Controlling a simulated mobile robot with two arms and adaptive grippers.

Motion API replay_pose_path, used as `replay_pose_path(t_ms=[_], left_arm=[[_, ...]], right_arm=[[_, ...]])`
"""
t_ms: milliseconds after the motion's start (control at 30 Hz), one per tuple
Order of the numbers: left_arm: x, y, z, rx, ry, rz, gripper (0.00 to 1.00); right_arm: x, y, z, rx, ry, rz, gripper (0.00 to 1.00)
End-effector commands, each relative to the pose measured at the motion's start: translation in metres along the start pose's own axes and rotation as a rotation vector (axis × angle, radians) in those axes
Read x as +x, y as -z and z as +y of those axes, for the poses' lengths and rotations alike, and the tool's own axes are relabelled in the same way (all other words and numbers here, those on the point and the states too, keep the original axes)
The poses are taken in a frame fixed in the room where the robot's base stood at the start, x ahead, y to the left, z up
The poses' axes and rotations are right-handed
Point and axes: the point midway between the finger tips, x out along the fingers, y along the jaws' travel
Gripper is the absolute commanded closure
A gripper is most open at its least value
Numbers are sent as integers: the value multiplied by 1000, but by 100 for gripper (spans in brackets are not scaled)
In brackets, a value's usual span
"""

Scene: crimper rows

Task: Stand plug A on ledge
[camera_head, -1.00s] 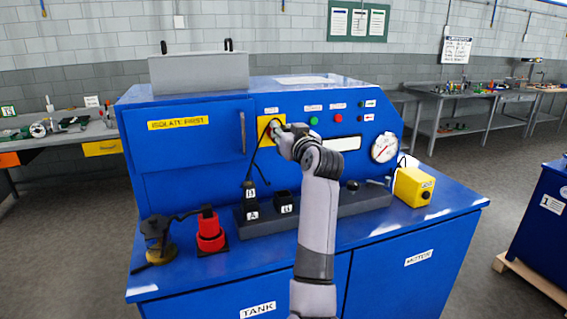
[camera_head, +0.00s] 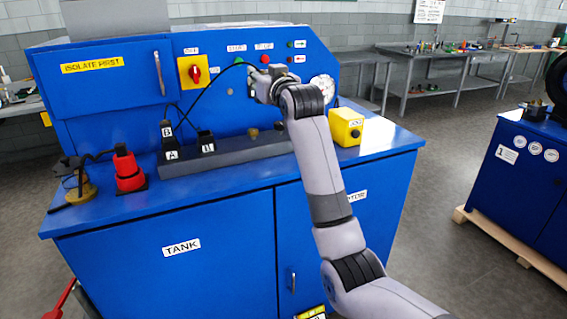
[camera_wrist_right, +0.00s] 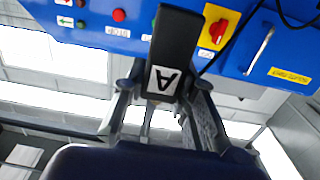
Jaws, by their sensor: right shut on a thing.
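My right gripper (camera_head: 262,82) is in front of the blue control panel, above the bench top. In the right wrist view its fingers (camera_wrist_right: 160,108) are shut on plug A (camera_wrist_right: 174,45), a black block with a white "A" label. In the head view plug A is mostly hidden by my gripper, and a black cable arcs left from there. A grey ledge (camera_head: 240,152) runs along the back of the blue bench top. On it stand a black socket labelled A with plug B (camera_head: 167,131) upright in it, and a second black socket (camera_head: 207,145). My left gripper is out of view.
A red plug-shaped part (camera_head: 127,168) and a brass-coloured part (camera_head: 80,188) stand left of the ledge. A yellow box (camera_head: 345,127) stands at its right. A yellow plate with a red switch (camera_head: 195,72) is on the panel. The bench front is clear.

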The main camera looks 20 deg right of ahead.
Motion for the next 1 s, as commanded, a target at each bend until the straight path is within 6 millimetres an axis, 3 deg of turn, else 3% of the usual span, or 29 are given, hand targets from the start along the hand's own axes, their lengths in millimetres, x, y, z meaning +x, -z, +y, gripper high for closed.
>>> replay_pose_path(t_ms=[333, 500, 700, 1000], left_arm=[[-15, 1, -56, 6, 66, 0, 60], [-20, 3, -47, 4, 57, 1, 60], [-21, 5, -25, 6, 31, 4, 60], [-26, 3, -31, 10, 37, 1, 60]], right_arm=[[0, -87, -2, 0, 3, -8, 100], [0, -128, -1, 1, 2, -7, 100], [0, -151, -1, -1, 2, -2, 100], [0, -190, -1, 0, 2, -4, 100]])
